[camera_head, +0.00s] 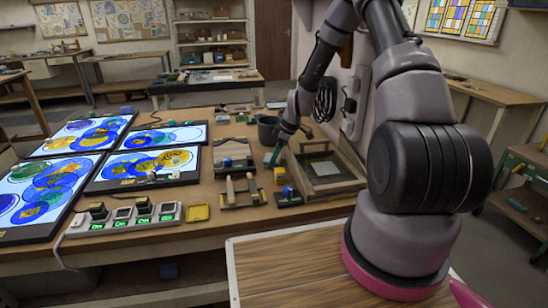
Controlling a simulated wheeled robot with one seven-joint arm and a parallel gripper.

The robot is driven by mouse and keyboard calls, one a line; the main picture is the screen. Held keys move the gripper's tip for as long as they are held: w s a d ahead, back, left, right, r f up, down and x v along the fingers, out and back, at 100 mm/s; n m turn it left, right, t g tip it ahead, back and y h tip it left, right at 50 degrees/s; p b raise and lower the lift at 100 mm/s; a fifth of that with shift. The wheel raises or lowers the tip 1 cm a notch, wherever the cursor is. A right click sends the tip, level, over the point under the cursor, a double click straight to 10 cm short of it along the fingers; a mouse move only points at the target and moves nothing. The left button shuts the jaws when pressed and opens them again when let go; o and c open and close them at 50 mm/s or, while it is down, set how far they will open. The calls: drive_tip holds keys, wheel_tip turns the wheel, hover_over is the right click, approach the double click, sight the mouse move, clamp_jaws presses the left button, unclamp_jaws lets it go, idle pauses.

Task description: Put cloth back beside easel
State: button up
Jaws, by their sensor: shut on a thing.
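My gripper (275,156) is at the far end of my arm, low over the right part of the workbench. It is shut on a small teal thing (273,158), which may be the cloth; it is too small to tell. The gripper is just left of a wooden frame (325,188) with a pale panel inside, which may be the easel. The fingertips are small and partly hidden by the wrist. I cannot tell whether the teal thing touches the bench.
An orange and green block (280,176) and a dark tray with a blue item (288,193) lie close in front of my gripper. A dark bucket (267,130) stands behind it.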

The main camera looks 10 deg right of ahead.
drive_tip(key=shift+f, duration=0.1)
drive_tip(key=o, duration=1.2)
drive_tip(key=s+d+r+m+t+h, duration=0.1)
drive_tip(key=s+d+r+m, duration=0.15)
drive_tip(key=r, duration=0.85)
drive_tip(key=s+d+r+m, duration=0.1)
drive_tip(key=s+d+r, duration=0.15)
drive_tip(key=r, duration=0.95)
drive_tip(key=s+r+m+t, duration=0.1)
drive_tip(key=s+r+m, duration=0.3)
drive_tip(key=s+r, duration=0.2)
drive_tip(key=s+r+m+t, duration=0.2)
drive_tip(key=s+r+m, duration=0.3)
drive_tip(key=s, duration=0.5)
drive_tip(key=s+r+m+t+h, duration=0.1)
drive_tip(key=s+r+m, duration=0.4)
drive_tip(key=s+r, duration=0.3)
drive_tip(key=shift+s+d+r, duration=0.1)
drive_tip(key=shift+s+r, duration=0.05)
drive_tip(key=shift+s, duration=0.3)
